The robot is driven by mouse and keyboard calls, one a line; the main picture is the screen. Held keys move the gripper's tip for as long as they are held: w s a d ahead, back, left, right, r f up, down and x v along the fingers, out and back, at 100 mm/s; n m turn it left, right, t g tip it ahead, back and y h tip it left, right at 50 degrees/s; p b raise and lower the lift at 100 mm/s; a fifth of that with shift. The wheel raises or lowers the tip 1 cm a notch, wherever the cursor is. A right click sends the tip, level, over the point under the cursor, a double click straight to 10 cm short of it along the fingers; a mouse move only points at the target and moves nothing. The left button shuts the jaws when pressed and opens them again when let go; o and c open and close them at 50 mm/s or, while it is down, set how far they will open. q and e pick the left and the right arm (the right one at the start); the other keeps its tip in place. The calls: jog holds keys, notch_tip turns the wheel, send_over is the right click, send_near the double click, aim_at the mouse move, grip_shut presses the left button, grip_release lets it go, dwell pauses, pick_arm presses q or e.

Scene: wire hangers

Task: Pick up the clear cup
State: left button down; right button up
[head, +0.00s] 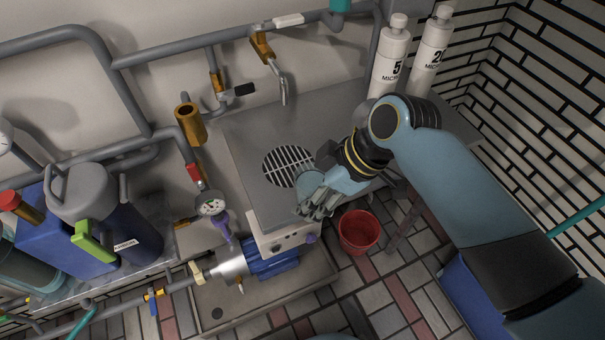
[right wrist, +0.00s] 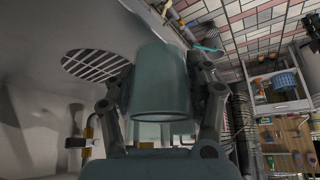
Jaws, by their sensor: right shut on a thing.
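The clear cup (right wrist: 160,82) looks greenish-grey and see-through in the right wrist view, between the two fingers of my right gripper (right wrist: 162,100). In the head view, part of the cup (head: 309,177) shows beside the right gripper (head: 318,203), which is shut on it; the fingers hide some of the cup. The gripper is over the front part of the grey counter (head: 250,130), just right of the round slotted grate (head: 284,165). I cannot tell whether the cup touches the counter. My left gripper is not in view.
A red bucket (head: 359,232) stands on the tiled floor below the counter's front edge. Two white bottles (head: 391,60) stand at the back right. Pipes, a brass cup-shaped fitting (head: 190,123) and a gauge (head: 209,205) line the left side.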

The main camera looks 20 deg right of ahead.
jog(key=s, duration=0.6)
jog(key=shift+s+d, duration=0.15)
jog(key=shift+s, duration=0.25)
jog(key=shift+r+m, duration=0.1)
jog(key=shift+m, duration=0.2)
